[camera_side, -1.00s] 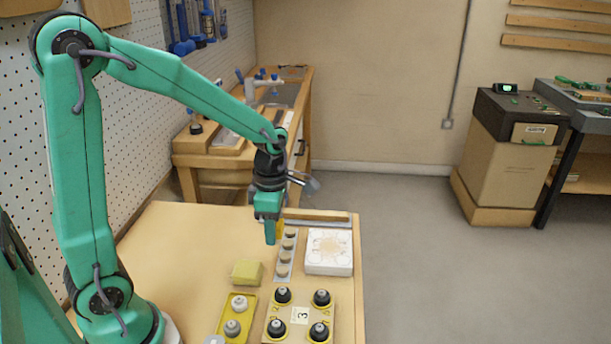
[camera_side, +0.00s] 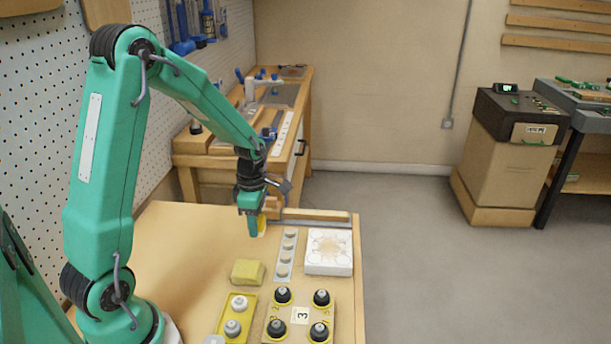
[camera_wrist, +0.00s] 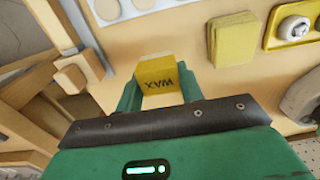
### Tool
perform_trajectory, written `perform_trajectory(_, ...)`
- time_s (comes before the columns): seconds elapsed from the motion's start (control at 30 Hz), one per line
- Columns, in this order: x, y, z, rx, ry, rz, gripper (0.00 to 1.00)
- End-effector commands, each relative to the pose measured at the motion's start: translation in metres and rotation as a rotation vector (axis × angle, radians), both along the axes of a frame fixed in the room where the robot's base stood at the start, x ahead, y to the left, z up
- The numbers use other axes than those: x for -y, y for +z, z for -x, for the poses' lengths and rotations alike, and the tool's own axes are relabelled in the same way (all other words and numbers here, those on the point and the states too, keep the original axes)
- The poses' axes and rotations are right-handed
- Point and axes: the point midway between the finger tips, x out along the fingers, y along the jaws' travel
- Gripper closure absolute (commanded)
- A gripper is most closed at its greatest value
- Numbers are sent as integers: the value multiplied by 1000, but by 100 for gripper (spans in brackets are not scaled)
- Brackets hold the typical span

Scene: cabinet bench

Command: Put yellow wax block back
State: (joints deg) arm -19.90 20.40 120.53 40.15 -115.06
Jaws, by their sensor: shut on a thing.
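The yellow wax block (camera_wrist: 157,76), marked WAX, is between the green fingers of my gripper (camera_wrist: 160,93) in the wrist view. In the side view my gripper (camera_side: 256,228) points down over the far part of the wooden bench, with a sliver of the yellow block (camera_side: 262,228) showing at its right side. My gripper is shut on the block. The fingers hide most of the block in the side view. I cannot tell how far the block is above the bench.
A yellow pad (camera_side: 247,272) lies nearer the camera. A grey strip with several round discs (camera_side: 284,275) and a white block (camera_side: 329,264) lie to the right. A yellow tray (camera_side: 222,319) and a board with black knobs (camera_side: 300,333) are in front. A wooden rail (camera_side: 327,215) edges the back.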

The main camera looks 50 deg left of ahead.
Motion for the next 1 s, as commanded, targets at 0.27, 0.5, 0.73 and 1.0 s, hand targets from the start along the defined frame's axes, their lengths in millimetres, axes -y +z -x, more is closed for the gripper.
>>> perform_trajectory(0.27,-3,-3,0,1,0,-1,96)
perform_trajectory(0.5,-2,-25,0,-3,0,1,96)
perform_trajectory(0.73,-2,-41,0,0,0,0,96)
perform_trajectory(1.0,-2,-42,0,1,0,-1,96)
